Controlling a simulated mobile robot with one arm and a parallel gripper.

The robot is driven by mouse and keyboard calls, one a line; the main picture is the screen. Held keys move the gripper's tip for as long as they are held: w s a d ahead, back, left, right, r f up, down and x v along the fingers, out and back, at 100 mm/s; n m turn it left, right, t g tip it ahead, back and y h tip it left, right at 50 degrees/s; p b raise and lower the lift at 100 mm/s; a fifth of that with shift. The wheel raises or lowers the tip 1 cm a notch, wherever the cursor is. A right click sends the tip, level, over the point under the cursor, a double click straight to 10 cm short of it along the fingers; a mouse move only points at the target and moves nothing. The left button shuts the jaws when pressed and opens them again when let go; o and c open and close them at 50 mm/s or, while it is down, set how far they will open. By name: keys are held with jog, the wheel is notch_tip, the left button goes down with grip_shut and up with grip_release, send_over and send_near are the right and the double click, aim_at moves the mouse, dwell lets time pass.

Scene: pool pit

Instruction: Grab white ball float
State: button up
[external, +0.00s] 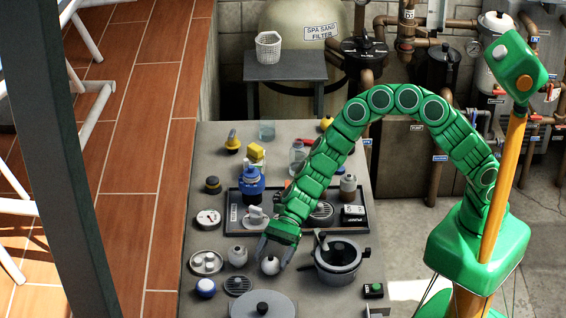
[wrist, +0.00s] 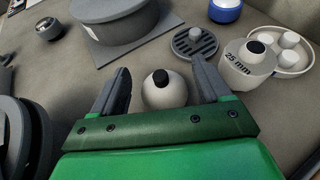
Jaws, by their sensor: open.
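A round white ball with a black knob on top, which looks like the white ball float (external: 270,266), sits on the grey bench near its front. In the wrist view the white ball float (wrist: 165,95) lies between the two grey fingers of my gripper (wrist: 160,72). The fingers are open, one on each side, with a visible gap to the ball. In the external view my gripper (external: 275,251) reaches down at the ball from behind. The ball's lower part is hidden by the gripper body in the wrist view.
A grey pot (external: 338,262) stands close on the right. A white 25 mm piece (external: 237,256) stands close on the left. A dark tray (external: 232,227) with several items lies behind.

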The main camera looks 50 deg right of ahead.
jog(key=shift+s+a+f, duration=0.1)
jog(key=shift+a, duration=0.2)
jog(key=c, duration=1.1)
